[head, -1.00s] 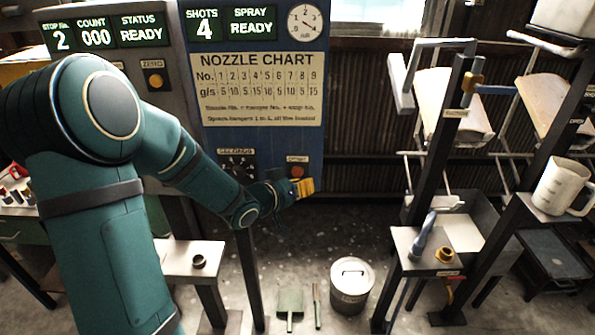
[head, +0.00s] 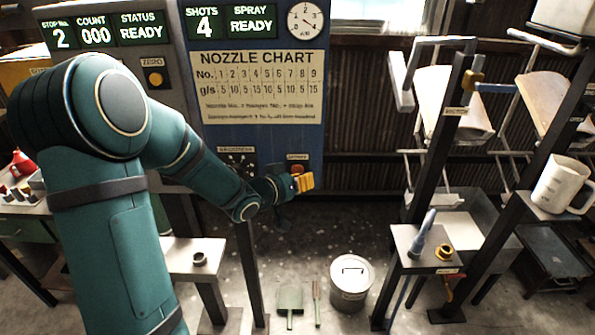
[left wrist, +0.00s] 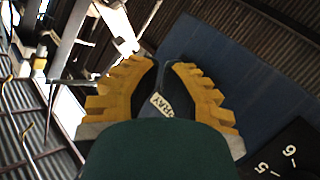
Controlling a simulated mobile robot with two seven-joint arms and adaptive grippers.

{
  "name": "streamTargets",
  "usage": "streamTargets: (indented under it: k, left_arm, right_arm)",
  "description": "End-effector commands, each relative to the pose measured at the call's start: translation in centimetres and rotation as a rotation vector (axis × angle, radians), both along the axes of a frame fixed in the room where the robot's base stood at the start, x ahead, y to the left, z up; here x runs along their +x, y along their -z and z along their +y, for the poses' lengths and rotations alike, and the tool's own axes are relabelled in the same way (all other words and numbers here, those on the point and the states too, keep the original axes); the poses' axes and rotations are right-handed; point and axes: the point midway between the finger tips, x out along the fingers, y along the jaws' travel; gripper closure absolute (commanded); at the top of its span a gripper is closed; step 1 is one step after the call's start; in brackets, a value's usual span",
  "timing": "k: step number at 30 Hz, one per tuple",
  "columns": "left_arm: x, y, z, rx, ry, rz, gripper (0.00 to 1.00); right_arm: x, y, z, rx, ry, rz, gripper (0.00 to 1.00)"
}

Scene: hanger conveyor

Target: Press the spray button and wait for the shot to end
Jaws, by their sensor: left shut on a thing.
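The spray button (head: 298,168) is a small orange-red spot under a label low on the blue panel (head: 222,140). My left gripper (head: 305,182), with yellow fingers, is just below and in front of it; I cannot tell whether they touch. In the left wrist view the gripper (left wrist: 167,65) has its fingers close together around something dark that I cannot identify. A label ending in "RAY" (left wrist: 162,104) shows between them; the button is hidden there. The spray display (head: 250,22) reads READY and the shots display (head: 203,24) reads 4. My right gripper is out of view.
A dial (head: 239,160) sits on the panel left of the button. A stand with a blue nozzle-like tool (head: 424,232) and a white jug (head: 562,185) are at right.

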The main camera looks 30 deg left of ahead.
Motion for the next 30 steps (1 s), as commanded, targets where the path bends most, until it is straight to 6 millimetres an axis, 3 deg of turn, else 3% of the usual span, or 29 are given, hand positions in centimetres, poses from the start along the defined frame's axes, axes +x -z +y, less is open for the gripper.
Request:
streamTargets:
  k: [30]
  left_arm:
    - [0.73,0.03,0.45,0.0,0.0,0.001,1.0]
  right_arm:
    - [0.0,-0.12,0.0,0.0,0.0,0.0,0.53]
